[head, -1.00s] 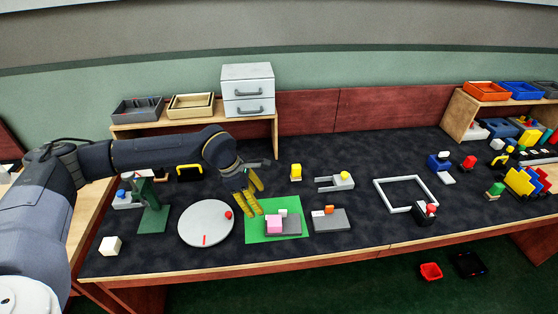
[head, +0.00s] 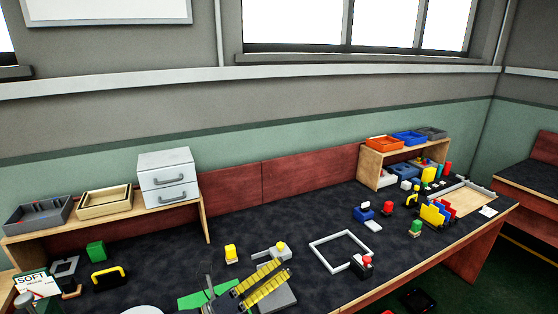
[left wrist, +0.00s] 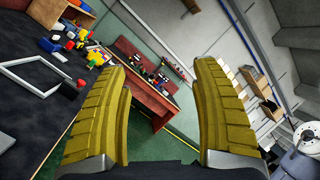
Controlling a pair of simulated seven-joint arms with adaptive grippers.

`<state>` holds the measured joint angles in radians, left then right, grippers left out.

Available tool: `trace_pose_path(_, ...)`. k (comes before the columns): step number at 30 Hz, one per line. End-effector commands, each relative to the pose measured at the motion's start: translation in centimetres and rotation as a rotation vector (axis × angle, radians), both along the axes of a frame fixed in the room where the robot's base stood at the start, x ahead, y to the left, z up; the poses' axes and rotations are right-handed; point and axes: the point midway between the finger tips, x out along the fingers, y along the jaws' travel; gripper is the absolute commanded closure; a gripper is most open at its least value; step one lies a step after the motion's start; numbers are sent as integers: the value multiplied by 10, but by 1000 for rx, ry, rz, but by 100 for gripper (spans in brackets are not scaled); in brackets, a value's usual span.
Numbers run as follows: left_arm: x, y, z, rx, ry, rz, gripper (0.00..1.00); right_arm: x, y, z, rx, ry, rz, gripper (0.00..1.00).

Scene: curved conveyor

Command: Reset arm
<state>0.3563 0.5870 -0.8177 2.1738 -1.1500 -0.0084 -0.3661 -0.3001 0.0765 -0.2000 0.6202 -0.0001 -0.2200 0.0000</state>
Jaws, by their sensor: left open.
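My left gripper (head: 262,284) has yellow ribbed fingers and shows at the bottom middle of the head view, above the bench near the green mat (head: 205,296). In the left wrist view its two fingers (left wrist: 160,115) stand wide apart with nothing between them. The gripper is open and empty. My right gripper is in neither view.
A white square frame (head: 340,250) lies on the dark bench, with a red-topped piece (head: 363,262) at its corner. A white drawer unit (head: 167,178) and trays (head: 105,202) stand on the left shelf. Bins (head: 383,143) top the right shelf.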

Motion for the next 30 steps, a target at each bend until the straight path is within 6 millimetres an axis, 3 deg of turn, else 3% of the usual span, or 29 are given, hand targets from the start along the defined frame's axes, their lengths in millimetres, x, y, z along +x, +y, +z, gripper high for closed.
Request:
trace_pose_path(4,16,40,2,-249,195,194,35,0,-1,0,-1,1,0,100)
trace_pose_path(7,24,76,-13,-394,336,335,35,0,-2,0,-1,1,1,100)
trace_pose_path(11,25,128,-48,-557,528,529,35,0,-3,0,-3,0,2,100)
trace_pose_path(14,14,167,-87,-662,682,687,35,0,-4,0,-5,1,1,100)
trace_pose_path(17,-8,206,-131,-748,837,850,35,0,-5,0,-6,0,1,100)
trace_pose_path(21,-54,249,-190,-829,1037,1068,35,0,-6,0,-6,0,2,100)
trace_pose_path(24,-87,268,-220,-859,1142,1184,35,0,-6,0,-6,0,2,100)
trace_pose_path(30,-138,291,-257,-882,1280,1343,35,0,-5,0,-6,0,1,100)
